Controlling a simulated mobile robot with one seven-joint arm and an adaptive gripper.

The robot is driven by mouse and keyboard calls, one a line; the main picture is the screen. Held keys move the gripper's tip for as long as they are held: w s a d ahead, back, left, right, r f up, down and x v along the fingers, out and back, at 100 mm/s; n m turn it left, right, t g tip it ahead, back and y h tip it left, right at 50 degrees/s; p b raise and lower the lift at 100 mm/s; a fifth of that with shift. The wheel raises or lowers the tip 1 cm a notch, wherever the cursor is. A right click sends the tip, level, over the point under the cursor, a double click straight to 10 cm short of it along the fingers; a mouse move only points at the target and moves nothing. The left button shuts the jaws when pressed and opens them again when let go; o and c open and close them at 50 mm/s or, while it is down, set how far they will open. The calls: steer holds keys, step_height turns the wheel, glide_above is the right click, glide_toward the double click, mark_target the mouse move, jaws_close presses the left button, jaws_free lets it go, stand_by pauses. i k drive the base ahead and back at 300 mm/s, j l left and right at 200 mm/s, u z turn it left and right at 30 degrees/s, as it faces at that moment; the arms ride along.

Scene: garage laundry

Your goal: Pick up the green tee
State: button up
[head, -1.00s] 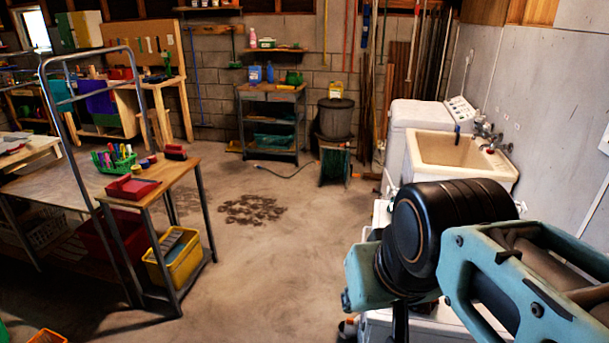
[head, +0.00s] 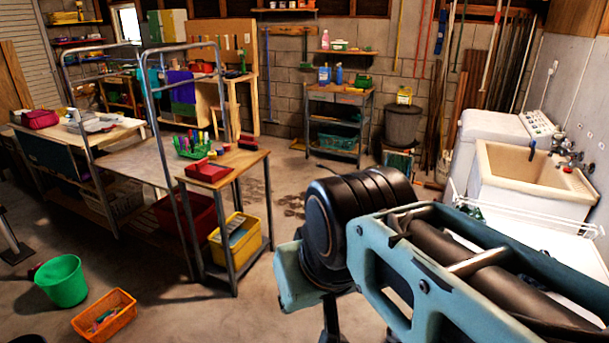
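I cannot pick out the green tee for certain. Several cloths hang at the back left in the head view: a teal cloth (head: 153,82), a purple cloth (head: 181,88) and a green patch (head: 184,118) below the purple one. Their shapes are too small to tell whether one is a tee. My arm fills the lower right of the view, with its dark joint and teal links in front. My gripper does not show, so its state is hidden.
A wooden-topped metal cart (head: 235,165) stands left of centre. A green bucket (head: 62,280) and an orange basket (head: 104,312) stand on the floor at lower left. A utility sink (head: 530,178) stands at right. Open floor lies between the cart and the back shelf (head: 338,95).

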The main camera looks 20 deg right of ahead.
mark_target(476, 213)
steer(key=i+j+u, duration=0.2)
steer(key=j, duration=0.3)
steer(key=i+j+u, duration=0.15)
steer(key=i+j, duration=0.2)
steer(key=j, duration=0.15)
steer(key=i+j+u, duration=0.2)
steer(key=j, duration=0.25)
steer(key=i+j+z, duration=0.15)
steer(key=i, duration=0.4)
steer(key=i+j+z, duration=0.1)
steer(key=i+j, duration=0.15)
steer(key=i, duration=0.25)
steer(key=i+z, duration=0.5)
steer(key=z, duration=0.2)
steer(key=i+z, duration=0.2)
steer(key=z, duration=0.15)
steer(key=i+z, duration=0.2)
steer(key=z, duration=0.2)
steer(key=i+z, duration=0.15)
steer(key=z, duration=0.2)
steer(key=i+z, duration=0.2)
steer(key=z, duration=0.2)
steer(key=i+l+z, duration=0.15)
steer(key=i+z, duration=0.2)
steer(key=z, duration=0.15)
steer(key=i+z, duration=0.85)
steer(key=i+j+z, duration=0.15)
steer(key=i+z, duration=0.15)
steer(key=i, duration=0.25)
